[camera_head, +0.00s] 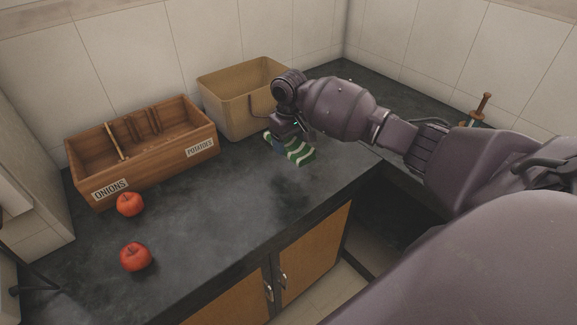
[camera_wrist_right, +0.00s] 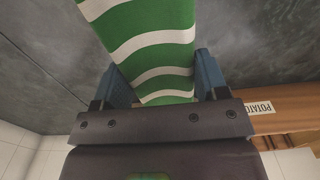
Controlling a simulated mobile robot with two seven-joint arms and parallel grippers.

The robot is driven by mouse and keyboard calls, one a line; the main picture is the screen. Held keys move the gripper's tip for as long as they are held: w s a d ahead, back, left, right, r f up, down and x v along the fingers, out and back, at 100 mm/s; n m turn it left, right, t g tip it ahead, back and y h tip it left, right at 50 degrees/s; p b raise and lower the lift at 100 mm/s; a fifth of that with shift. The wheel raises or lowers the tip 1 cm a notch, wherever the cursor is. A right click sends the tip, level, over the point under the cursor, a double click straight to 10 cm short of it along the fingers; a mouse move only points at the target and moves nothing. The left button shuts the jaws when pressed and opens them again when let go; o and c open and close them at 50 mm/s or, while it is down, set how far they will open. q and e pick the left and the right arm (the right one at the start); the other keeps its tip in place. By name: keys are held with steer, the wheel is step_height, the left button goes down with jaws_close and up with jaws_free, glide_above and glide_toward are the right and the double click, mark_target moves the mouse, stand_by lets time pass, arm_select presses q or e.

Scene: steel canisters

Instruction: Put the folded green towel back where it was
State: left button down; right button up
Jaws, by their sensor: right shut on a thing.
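The folded green towel (camera_head: 300,154) has white stripes and is above the dark counter in front of the tan bin. My right gripper (camera_head: 277,142) is shut on one end of it. In the right wrist view the towel (camera_wrist_right: 150,40) runs between the two blue fingers of the right gripper (camera_wrist_right: 165,90). A dark shadow lies on the counter below and in front of the towel, so it seems held in the air. My left gripper is not in view.
A wooden crate (camera_head: 78,184) labelled onions and potatoes stands at the back left, beside the tan bin (camera_head: 225,98). The counter's middle is clear. A wooden-handled item (camera_head: 484,104) stands at the far right.

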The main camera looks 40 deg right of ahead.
mark_target(289, 171)
step_height(289, 171, down, 3)
steer(key=shift+r, duration=0.1)
steer(key=shift+f, duration=0.4)
steer(key=shift+f+b, duration=0.25)
steer(key=shift+b, duration=0.05)
step_height(289, 171, down, 5)
steer(key=shift+f+b, duration=0.1)
steer(key=shift+b, duration=0.4)
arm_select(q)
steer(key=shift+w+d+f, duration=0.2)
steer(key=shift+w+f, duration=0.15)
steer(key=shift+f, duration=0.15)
arm_select(e)
steer(key=o, duration=0.9)
